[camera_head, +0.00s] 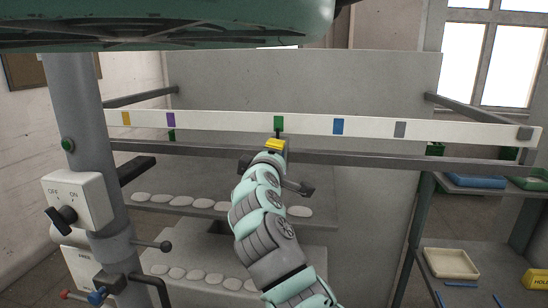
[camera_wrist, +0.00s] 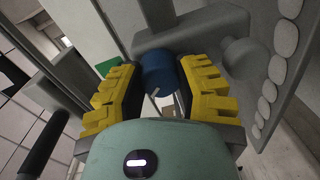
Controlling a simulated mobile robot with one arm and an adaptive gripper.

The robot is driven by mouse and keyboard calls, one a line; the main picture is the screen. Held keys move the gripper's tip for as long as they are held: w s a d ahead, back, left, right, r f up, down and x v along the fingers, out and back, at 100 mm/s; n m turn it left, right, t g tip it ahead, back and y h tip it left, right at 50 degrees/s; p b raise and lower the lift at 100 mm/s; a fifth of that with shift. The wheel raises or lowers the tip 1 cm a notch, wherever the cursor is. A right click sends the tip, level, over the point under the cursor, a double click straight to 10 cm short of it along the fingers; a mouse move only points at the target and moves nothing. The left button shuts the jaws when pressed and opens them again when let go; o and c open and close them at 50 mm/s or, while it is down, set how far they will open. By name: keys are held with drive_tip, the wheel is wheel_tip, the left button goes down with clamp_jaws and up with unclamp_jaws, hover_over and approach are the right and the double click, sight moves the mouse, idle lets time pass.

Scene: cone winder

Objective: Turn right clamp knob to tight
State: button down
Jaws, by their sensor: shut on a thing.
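In the wrist view a blue cylindrical knob (camera_wrist: 158,70), with a pale line on its near end, sits between the two yellow fingers of my gripper (camera_wrist: 160,95). I take it for the right clamp knob. The fingers are closed on its sides. In the head view my gripper (camera_head: 275,146) shows as a small yellow patch just below the green mark of the white rail. There the knob is hidden behind my gripper and arm. I cannot read from either view how far the knob is turned.
The white rail (camera_head: 225,121) with coloured marks crosses above my gripper. Shelves with pale oval pieces (camera_head: 200,203) lie behind my arm. A grey post (camera_head: 80,110) with an OFF/ON switch box (camera_head: 78,203) stands left. A shelf with a beige tray (camera_head: 451,263) is at right.

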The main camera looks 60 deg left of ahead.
drive_tip(key=c, duration=0.5)
unclamp_jaws()
drive_tip(key=shift+c, duration=0.2)
drive_tip(key=v, duration=0.8)
drive_tip(key=shift+w+r, duration=0.1)
idle(0.5)
